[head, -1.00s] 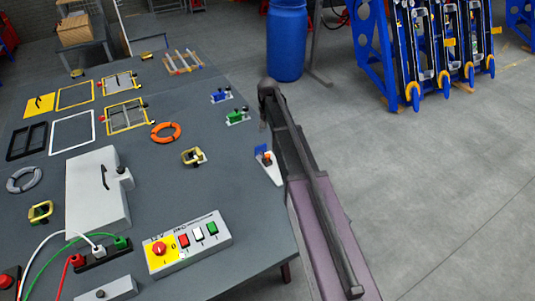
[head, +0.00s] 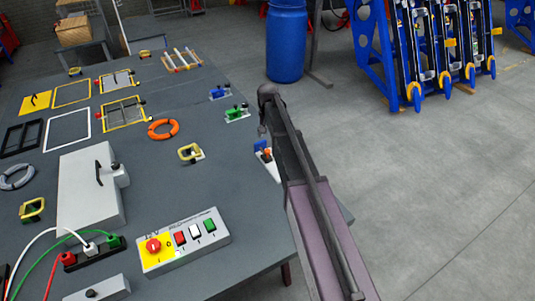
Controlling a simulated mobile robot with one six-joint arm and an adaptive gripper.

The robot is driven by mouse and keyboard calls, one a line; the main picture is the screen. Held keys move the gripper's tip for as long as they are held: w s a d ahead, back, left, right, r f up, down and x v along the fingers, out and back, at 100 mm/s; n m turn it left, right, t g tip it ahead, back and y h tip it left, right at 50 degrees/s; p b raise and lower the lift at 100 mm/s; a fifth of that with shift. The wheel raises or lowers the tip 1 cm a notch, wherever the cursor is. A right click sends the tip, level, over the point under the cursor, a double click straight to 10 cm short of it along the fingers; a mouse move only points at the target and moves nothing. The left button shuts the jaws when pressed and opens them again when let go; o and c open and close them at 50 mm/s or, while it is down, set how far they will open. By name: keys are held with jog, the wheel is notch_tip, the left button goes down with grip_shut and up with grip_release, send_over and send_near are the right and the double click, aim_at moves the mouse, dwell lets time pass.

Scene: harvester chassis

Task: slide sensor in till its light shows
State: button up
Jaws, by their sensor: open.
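A small white bracket (head: 272,172) with a blue block (head: 260,145) and an orange part (head: 267,153) sits at the right edge of the grey bench. I cannot tell for sure whether this is the sensor and its mount. No lit lamp can be made out on it. My arm runs up the picture just right of the bracket and covers part of it. My gripper's fingers do not show; the arm's far end hides whatever lies beyond it.
The bench (head: 200,135) holds a blue clamp-like piece (head: 219,92), a green one (head: 237,113), an orange ring (head: 163,129), a yellow piece (head: 190,153), a white box (head: 88,190) and a button panel (head: 183,240). A blue barrel (head: 287,40) stands behind.

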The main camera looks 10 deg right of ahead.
aim_at(267, 150)
jog(key=shift+f+b, duration=3.9)
jog(key=shift+f, duration=0.3)
grip_shut()
